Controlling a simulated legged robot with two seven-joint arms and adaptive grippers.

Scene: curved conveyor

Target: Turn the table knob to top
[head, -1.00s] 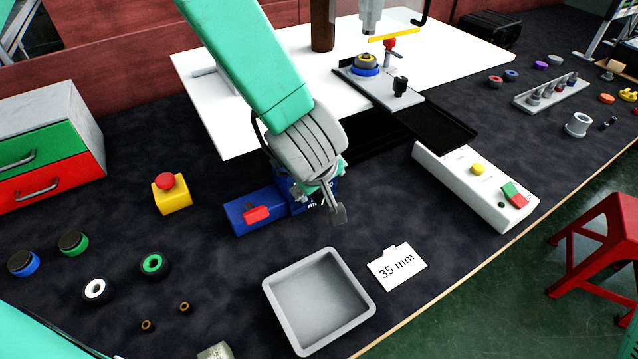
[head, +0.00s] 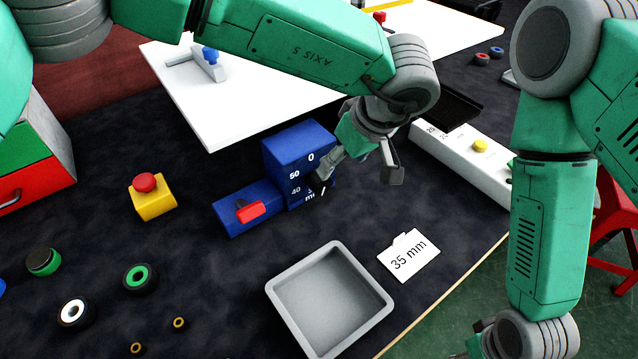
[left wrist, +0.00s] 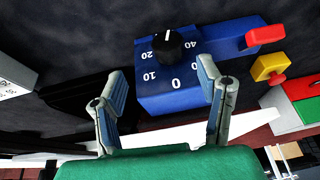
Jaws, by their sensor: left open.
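The black table knob (left wrist: 170,46) sits on the blue dial block (left wrist: 160,100). Its white mark points to the top of the left wrist view, away from the 0. In the head view the dial block (head: 297,148) stands on the table, and the knob is largely hidden by a gripper finger. My left gripper (head: 357,180) is open in front of the dial face. In the left wrist view its two fingers (left wrist: 162,70) are spread and empty, with the knob beyond and between them, apart from both. My right gripper (head: 490,345) is partly cut off at the bottom.
A red clamp (head: 250,211) is on the block's low left part. A grey tray (head: 283,318) and a 35 mm card (head: 408,256) lie in front. A yellow-based emergency button (head: 152,204) stands left, and a white control box (head: 455,150) right.

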